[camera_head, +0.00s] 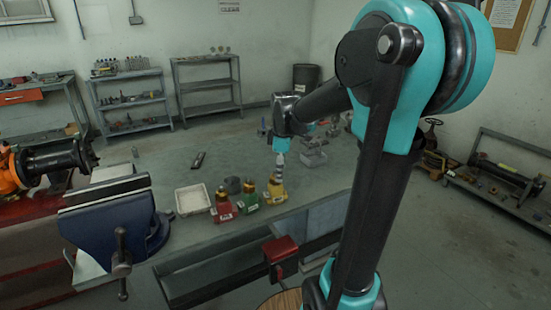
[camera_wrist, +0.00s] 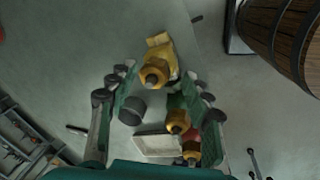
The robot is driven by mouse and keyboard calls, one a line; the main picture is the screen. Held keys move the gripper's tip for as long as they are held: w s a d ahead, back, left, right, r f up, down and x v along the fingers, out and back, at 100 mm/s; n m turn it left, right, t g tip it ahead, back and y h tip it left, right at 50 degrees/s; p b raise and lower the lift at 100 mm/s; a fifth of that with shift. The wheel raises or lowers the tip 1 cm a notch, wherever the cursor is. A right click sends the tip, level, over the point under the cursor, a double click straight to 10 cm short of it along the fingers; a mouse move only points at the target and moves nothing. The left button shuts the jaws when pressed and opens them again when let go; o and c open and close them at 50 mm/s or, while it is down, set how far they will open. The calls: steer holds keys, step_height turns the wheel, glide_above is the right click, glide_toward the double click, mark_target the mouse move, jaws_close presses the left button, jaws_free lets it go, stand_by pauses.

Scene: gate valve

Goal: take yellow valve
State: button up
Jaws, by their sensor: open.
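The yellow valve (camera_head: 275,193) stands at the right end of a row of valves on the bench, next to a green valve (camera_head: 248,201) and a red valve (camera_head: 223,209). In the wrist view the yellow valve (camera_wrist: 157,63) shows from above, with its brass-coloured top toward the camera. My gripper (camera_head: 280,165) points down above the yellow valve. In the wrist view my gripper (camera_wrist: 158,88) is open and empty, with its fingers spread left and right. The yellow valve shows just beyond the fingertips, and the right finger partly covers the green valve.
A white tray (camera_head: 193,199) and a dark grey part (camera_head: 233,185) lie left of and behind the valves. A blue vise (camera_head: 108,228) stands at the left. A grey box (camera_head: 313,157) sits behind my gripper. A wooden barrel (camera_wrist: 285,35) shows in the wrist view.

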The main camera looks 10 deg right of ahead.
steer(key=r+n, duration=0.1)
steer(key=n, duration=0.1)
steer(key=w+a+r+n+g, duration=0.1)
steer(key=n, duration=0.1)
steer(key=w+r+n+g, duration=0.1)
steer(key=n, duration=0.1)
steer(key=shift+a+r, duration=0.15)
glide_above(275, 191)
steer(key=w, duration=0.3)
steer(key=shift+n, duration=0.3)
steer(key=shift+s+d+f, duration=0.15)
steer(key=shift+f, duration=1.6)
steer(key=shift+s+d+f, duration=0.1)
steer(key=shift+d+f, duration=0.05)
steer(key=shift+f, duration=1.55)
jaws_close()
